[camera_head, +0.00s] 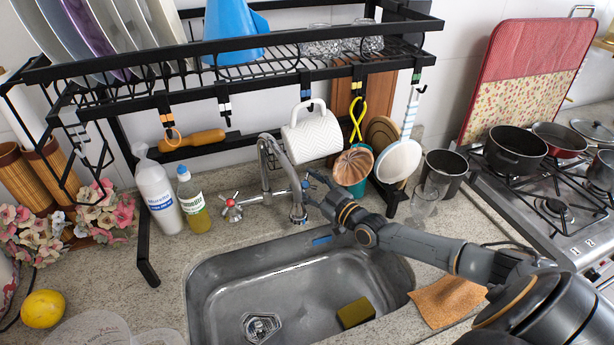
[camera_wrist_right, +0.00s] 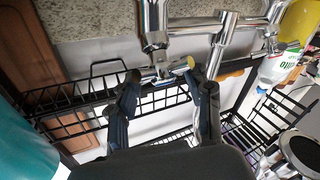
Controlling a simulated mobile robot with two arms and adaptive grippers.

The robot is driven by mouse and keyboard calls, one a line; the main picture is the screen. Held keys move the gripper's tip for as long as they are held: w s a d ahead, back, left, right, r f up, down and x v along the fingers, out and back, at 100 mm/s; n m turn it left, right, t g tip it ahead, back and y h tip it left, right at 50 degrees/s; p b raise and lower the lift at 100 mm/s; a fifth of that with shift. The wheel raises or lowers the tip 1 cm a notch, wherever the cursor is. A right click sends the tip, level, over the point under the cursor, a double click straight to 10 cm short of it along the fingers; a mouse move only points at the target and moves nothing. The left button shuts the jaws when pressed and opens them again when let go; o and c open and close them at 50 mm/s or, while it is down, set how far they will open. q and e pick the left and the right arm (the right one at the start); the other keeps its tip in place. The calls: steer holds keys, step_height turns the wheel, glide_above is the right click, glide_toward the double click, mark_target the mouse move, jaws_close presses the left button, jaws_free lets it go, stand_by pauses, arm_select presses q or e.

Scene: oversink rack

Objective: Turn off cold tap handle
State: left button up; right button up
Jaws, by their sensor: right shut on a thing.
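The chrome tap (camera_head: 266,170) stands behind the sink, with its spout curving forward over the basin. The left handle (camera_head: 231,207) has red marks. The cold tap handle (camera_head: 305,184) is on the right side and is partly hidden by my right gripper (camera_head: 318,190). In the right wrist view the chrome cold handle (camera_wrist_right: 165,71) lies between the two dark fingertips of the right gripper (camera_wrist_right: 163,84), which is shut on it. My left gripper is not in view.
The black rack (camera_head: 240,55) stands over the tap. A white mug (camera_head: 312,133) and several utensils hang close above my right gripper. The sink (camera_head: 215,290) holds a yellow sponge (camera_head: 356,312). Bottles (camera_head: 193,205) stand left of the tap; a clear glass (camera_head: 424,200) stands right.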

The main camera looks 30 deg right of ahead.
steer(key=m+h+p, duration=0.2)
steer(key=m+p, duration=0.1)
steer(key=shift+r+t+h, duration=0.25)
steer(key=shift+t+h, duration=0.05)
steer(key=shift+h, duration=0.1)
steer(key=shift+s+f+m+h+p, duration=0.1)
steer(key=shift+f+m+h+p, duration=0.1)
steer(key=shift+m+h+p, duration=0.85)
steer(key=shift+f+b, duration=0.1)
steer(key=shift+b, duration=0.2)
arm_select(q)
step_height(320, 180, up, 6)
arm_select(e)
steer(key=shift+d+r, duration=0.1)
steer(key=shift+r, duration=0.1)
steer(key=o, duration=0.9)
steer(key=shift+c, duration=0.2)
steer(key=o, duration=0.3)
steer(key=shift+w+f, duration=0.2)
